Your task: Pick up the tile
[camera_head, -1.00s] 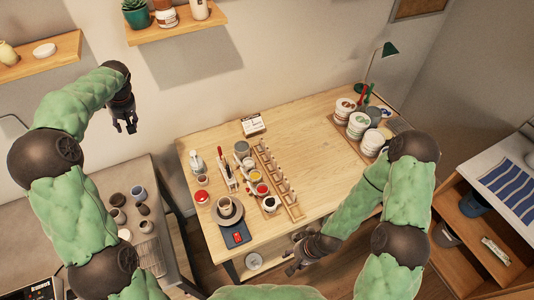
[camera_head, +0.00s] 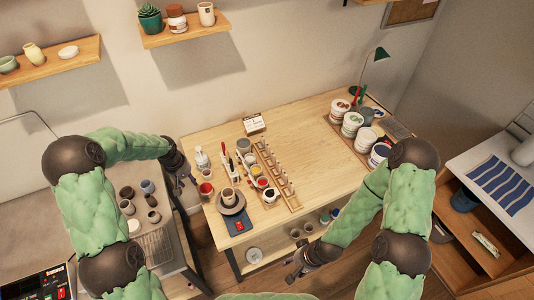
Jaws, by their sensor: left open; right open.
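Several small tile-like pieces (camera_head: 284,180) stand in a row on a slim wooden rack (camera_head: 296,208) on the table; I cannot tell which one is the tile. My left gripper (camera_head: 186,184) is open and empty at the table's left edge, left of the rack and apart from it. My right gripper (camera_head: 290,272) is open and empty in front of the table's front edge, below the rack in the picture.
Left of the rack stand a white bottle (camera_head: 201,159), a red cup (camera_head: 206,190), and a dark round stand (camera_head: 231,203) beside a blue-and-red device (camera_head: 238,225). White tubs (camera_head: 352,123) fill the back right. The table's (camera_head: 325,165) middle right is clear.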

